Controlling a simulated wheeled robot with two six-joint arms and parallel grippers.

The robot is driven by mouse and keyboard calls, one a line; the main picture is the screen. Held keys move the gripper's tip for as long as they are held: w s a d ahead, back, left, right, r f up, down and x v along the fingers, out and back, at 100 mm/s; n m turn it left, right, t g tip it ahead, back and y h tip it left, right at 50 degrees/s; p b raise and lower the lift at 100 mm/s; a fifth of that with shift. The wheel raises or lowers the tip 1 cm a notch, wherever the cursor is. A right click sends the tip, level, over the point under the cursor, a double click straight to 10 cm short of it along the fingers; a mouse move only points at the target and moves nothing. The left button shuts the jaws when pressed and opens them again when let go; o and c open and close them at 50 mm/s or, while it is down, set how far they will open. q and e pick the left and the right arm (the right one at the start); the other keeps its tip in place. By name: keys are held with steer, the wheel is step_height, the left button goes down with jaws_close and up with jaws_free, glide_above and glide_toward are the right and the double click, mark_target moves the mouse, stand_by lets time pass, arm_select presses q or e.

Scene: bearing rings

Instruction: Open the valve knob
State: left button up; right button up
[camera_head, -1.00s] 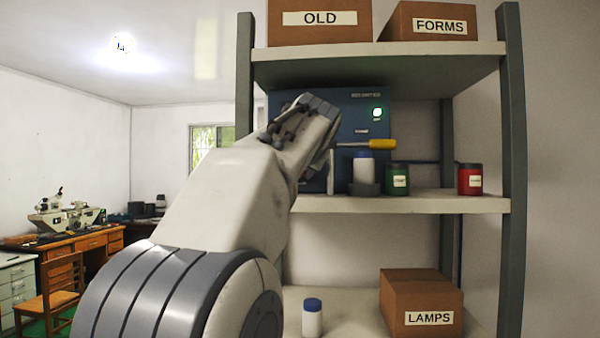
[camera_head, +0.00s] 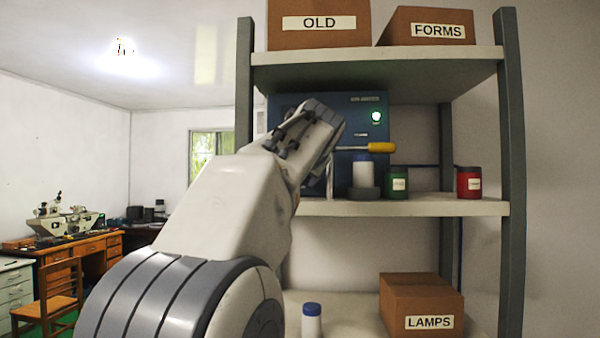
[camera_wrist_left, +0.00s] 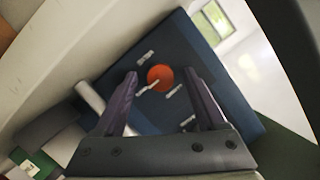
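A round orange-red knob (camera_wrist_left: 160,77) with a pale pointer sits on the face of a blue box (camera_wrist_left: 212,104). In the head view the same blue box (camera_head: 362,105) stands on the middle shelf, and my left arm covers the knob there. My left gripper (camera_wrist_left: 160,74) is open, its two dark fingers on either side of the knob in the wrist view. I cannot tell whether they touch it or how far off it is. In the head view my left wrist hides the fingers almost fully. My right gripper is not in view.
A yellow-handled lever (camera_head: 381,148) sticks out right of my wrist. Beneath it is a white jar with a blue lid (camera_head: 361,171). Green (camera_head: 396,182) and red (camera_head: 469,182) jars stand farther right on the shelf (camera_head: 420,207). A shelf post (camera_head: 244,85) stands close on the left.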

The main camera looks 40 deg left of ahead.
arm_select(q)
steer(key=shift+s+d, duration=0.25)
steer(key=b+v, duration=0.3)
steer(key=v, duration=0.6)
steer(key=shift+s+d+r, duration=0.25)
